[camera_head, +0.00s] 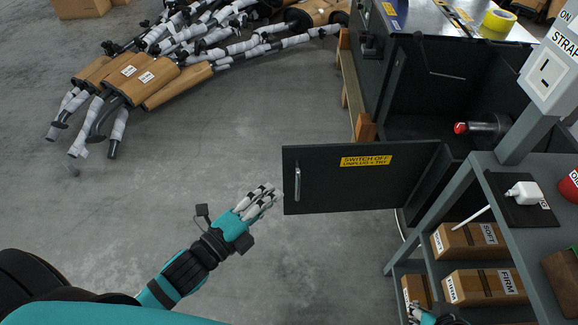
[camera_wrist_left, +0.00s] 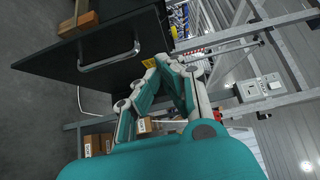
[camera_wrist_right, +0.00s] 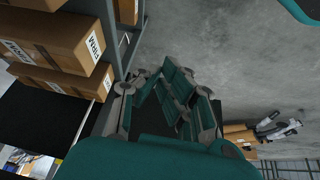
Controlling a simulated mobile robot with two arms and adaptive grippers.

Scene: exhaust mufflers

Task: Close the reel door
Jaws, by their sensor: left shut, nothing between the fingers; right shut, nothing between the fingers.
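The reel door (camera_head: 340,185) is a flat black panel with a yellow "SWITCH OFF" label (camera_head: 366,161) and a silver handle (camera_head: 297,182) near its left edge. It stands swung open from the black cabinet (camera_head: 432,80). My left gripper (camera_head: 272,192) is shut and empty, just left of the door's handle edge. In the left wrist view the door (camera_wrist_left: 90,55) and its handle (camera_wrist_left: 108,60) lie beyond the shut fingers (camera_wrist_left: 172,65). My right gripper (camera_head: 425,318) shows only partly at the bottom edge, by the shelf. In the right wrist view its fingers (camera_wrist_right: 170,75) are shut and empty.
A grey shelf rack (camera_head: 470,185) with cardboard boxes (camera_head: 470,240) stands right of the door. A red-tipped part (camera_head: 462,128) projects inside the cabinet. Wrapped mufflers (camera_head: 150,75) lie at the upper left. The floor left of the door is clear.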

